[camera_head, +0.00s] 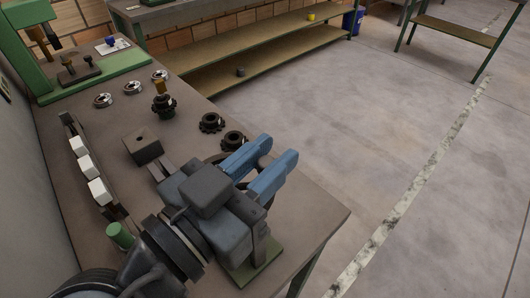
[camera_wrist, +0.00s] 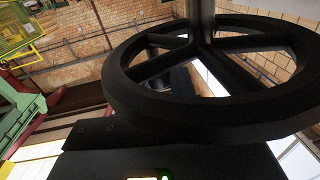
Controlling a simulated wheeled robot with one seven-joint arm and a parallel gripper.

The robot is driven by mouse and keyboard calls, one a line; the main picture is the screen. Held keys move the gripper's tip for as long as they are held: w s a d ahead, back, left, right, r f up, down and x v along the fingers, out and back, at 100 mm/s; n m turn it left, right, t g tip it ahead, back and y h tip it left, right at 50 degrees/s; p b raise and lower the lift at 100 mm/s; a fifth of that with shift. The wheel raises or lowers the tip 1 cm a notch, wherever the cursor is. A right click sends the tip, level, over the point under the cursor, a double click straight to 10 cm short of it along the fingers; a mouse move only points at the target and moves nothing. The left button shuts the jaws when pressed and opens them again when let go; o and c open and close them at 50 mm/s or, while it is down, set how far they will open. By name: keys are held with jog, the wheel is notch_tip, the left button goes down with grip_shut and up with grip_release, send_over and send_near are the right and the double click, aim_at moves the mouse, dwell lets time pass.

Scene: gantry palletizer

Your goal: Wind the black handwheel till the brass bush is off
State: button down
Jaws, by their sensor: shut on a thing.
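The black handwheel (camera_wrist: 215,112) fills much of the wrist view, with several spokes and a grey metal shaft (camera_wrist: 201,22) at its hub. In the head view, part of its dark rim (camera_head: 218,157) shows behind my fingers. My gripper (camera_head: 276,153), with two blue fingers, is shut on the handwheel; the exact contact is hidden. I cannot pick out the brass bush for sure. A brass-coloured piece (camera_head: 160,88) stands on a black hub (camera_head: 164,106) farther back on the bench, apart from my gripper.
Two black gears (camera_head: 212,123) and a dark block (camera_head: 142,146) lie near the wheel. White blocks (camera_head: 90,167) sit in a rack at left. Metal rings (camera_head: 132,87) and a green press (camera_head: 92,74) stand at the back. The floor right of the bench is clear.

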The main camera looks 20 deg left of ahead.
jog(key=shift+s+f+h, duration=0.1)
jog(key=shift+f+h, duration=0.1)
jog(key=shift+h, duration=0.1)
jog(key=c, duration=1)
grip_release()
jog(key=shift+r, duration=0.1)
jog(key=shift+r, duration=0.1)
jog(key=shift+m, duration=0.3)
notch_tip(320, 180, up, 5)
jog(key=p, duration=0.3)
jog(key=d+r, duration=0.2)
jog(key=d, duration=0.2)
jog(key=d+r, duration=0.2)
jog(key=d, duration=0.1)
jog(key=s+d+r, duration=0.1)
jog(key=d, duration=0.3)
jog(key=shift+d+r+p, duration=0.3)
jog(key=shift+d+r, duration=0.05)
jog(key=shift+r, duration=0.05)
